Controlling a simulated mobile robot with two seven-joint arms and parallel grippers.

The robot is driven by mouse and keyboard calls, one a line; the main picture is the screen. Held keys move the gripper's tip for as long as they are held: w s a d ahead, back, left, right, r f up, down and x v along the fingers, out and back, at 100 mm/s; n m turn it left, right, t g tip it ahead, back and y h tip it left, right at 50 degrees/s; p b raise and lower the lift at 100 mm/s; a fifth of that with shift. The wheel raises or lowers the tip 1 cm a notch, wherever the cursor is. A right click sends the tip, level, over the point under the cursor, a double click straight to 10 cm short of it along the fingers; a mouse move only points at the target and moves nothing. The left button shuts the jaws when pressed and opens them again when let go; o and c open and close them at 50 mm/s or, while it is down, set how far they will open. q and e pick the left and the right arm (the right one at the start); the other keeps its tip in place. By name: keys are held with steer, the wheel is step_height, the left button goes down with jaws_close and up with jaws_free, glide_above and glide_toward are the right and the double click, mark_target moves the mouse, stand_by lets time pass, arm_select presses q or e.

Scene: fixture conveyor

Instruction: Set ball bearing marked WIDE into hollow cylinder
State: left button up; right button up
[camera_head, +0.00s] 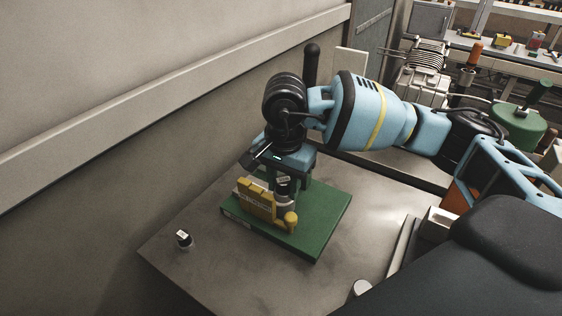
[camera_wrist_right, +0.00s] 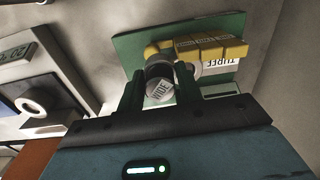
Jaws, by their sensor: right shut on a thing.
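The ball bearing marked WIDE (camera_wrist_right: 159,90) is a dark cylindrical piece with a pale labelled end. My right gripper (camera_wrist_right: 160,92) is shut on it, with a finger on each side. In the head view, my right gripper (camera_head: 286,186) points down over a yellow fixture (camera_head: 256,199) on a green base plate (camera_head: 322,222). A pale round part, perhaps the hollow cylinder (camera_wrist_right: 194,68), shows partly behind the bearing, beside the yellow fixture and a label reading TUBE (camera_wrist_right: 221,62). Whether the bearing touches it, I cannot tell. My left gripper is not in view.
A small dark piece with a white label (camera_head: 183,238) stands on the grey table (camera_head: 200,270), left of the green plate. A round pale-topped object (camera_head: 362,288) is at the front edge. A wall runs along the left. The table around the plate is mostly clear.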

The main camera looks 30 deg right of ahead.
steer(key=m, duration=0.2)
steer(key=w+m, duration=0.1)
steer(key=m, duration=0.1)
steer(key=shift+d, duration=0.1)
steer(key=w+d+m, duration=0.1)
steer(key=w+m, duration=0.2)
steer(key=m, duration=1.4)
steer(key=w+d+f+m, duration=0.1)
steer(key=w+d+m, duration=0.1)
steer(key=m, duration=1.6)
steer(key=shift+w+m, duration=0.3)
steer(key=shift+w, duration=0.4)
